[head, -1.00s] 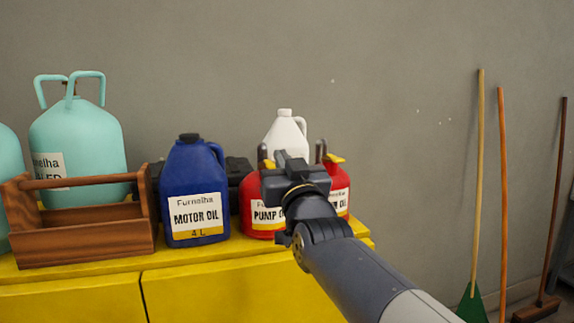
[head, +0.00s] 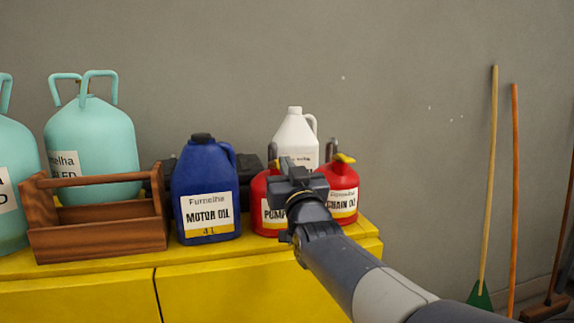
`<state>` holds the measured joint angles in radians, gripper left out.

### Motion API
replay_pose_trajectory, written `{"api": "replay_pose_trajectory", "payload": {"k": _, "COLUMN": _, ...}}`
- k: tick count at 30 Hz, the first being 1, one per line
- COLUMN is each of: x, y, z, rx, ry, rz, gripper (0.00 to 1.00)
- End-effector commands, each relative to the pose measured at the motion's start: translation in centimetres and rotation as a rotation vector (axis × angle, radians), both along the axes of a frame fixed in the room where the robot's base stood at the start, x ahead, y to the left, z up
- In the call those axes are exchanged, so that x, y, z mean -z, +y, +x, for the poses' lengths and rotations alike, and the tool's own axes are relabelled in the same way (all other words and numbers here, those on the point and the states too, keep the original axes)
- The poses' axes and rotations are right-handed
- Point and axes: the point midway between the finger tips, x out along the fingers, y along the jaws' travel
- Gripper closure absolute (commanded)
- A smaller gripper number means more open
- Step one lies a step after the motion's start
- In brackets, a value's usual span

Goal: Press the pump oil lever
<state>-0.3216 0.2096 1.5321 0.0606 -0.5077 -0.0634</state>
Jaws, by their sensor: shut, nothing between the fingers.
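The red pump oil can (head: 260,190) stands on the yellow cabinet, right of the blue motor oil jug. My arm hides its right side and part of its label. A bit of its yellow lever (head: 274,164) shows at its top, just left of my gripper, with a dark upright part above it. My gripper (head: 285,166) is shut and empty, in front of the can's upper right. The frame does not show clearly whether it touches the lever.
The red chain oil can (head: 345,196) stands close on the right, with its own yellow lever. The blue motor oil jug (head: 207,178) is at the left, a white jug (head: 297,133) behind. A wooden tool carrier (head: 97,235) and teal tanks (head: 95,140) stand farther left.

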Motion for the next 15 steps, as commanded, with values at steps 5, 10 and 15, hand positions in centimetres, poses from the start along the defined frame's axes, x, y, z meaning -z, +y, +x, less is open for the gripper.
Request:
{"api": "replay_pose_trajectory", "payload": {"k": 5, "x": 0.20, "y": 0.00, "z": -0.02, "rx": 0.000, "ry": -0.008, "rz": 0.002, "gripper": 1.00}}
{"api": "replay_pose_trajectory", "payload": {"k": 10, "x": 0.58, "y": -0.01, "z": -0.05, "rx": 0.000, "ry": -0.034, "rz": 0.010, "gripper": 1.00}}
{"api": "replay_pose_trajectory", "payload": {"k": 15, "x": 0.45, "y": -0.02, "z": -0.07, "rx": 0.000, "ry": -0.048, "rz": 0.014, "gripper": 1.00}}
